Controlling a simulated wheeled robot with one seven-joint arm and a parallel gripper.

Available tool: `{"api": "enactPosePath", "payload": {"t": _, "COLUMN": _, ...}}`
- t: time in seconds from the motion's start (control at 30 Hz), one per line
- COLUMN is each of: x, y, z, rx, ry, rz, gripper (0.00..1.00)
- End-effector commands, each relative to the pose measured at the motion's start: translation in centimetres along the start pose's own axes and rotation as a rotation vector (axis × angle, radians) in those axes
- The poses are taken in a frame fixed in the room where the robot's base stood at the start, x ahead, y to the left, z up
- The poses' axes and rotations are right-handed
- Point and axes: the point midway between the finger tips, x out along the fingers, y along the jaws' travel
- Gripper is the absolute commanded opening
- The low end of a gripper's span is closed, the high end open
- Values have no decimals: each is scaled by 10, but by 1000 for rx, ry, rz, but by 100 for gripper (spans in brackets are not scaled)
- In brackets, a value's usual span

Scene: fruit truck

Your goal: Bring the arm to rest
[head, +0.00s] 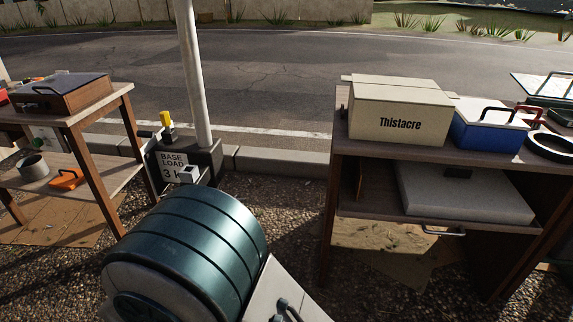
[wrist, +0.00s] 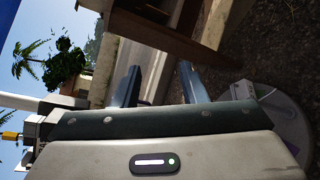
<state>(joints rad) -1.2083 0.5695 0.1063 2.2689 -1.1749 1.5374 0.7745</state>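My gripper (wrist: 158,82) shows in the wrist view with its two blue-grey fingers spread well apart. It is open, and nothing is between the fingers. The wrist view is turned on its side, and brown wooden furniture (wrist: 170,32) shows beyond the fingers. In the head view a large teal rounded part of my own arm (head: 190,255) fills the lower left middle. My gripper's fingers cannot be seen in the head view.
A wooden table (head: 345,178) at right bears a Thistacre box (head: 398,112) and a blue cooler (head: 487,128). Another table (head: 100,115) at left bears a brown case (head: 62,93). A white pole (head: 193,75) stands in a dark base (head: 206,160). Gravel lies between the tables.

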Motion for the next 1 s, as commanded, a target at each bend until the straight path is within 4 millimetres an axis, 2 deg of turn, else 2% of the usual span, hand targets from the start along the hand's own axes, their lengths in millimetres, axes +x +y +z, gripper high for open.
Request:
{"api": "enactPosePath", "payload": {"t": 0.03, "x": 12, "y": 17, "z": 22, "rx": 23, "ry": -44, "rz": -68, "gripper": 38}}
{"api": "enactPosePath", "payload": {"t": 0.23, "x": 54, "y": 49, "z": 110, "rx": 135, "ry": -212, "rz": -426, "gripper": 38}}
{"api": "enactPosePath", "payload": {"t": 0.33, "x": 65, "y": 60, "z": 153, "rx": 223, "ry": -269, "rz": -614, "gripper": 38}}
{"api": "enactPosePath", "payload": {"t": 0.5, "x": 70, "y": 78, "z": 216, "rx": 422, "ry": -316, "rz": -903, "gripper": 38}}
{"api": "enactPosePath", "payload": {"t": 0.67, "x": 66, "y": 101, "z": 264, "rx": 668, "ry": -307, "rz": -1118, "gripper": 38}}
{"api": "enactPosePath", "payload": {"t": 0.8, "x": 61, "y": 130, "z": 299, "rx": 919, "ry": -262, "rz": -1241, "gripper": 38}}
{"api": "enactPosePath", "payload": {"t": 1.0, "x": 58, "y": 168, "z": 336, "rx": 1237, "ry": -180, "rz": -1293, "gripper": 38}}
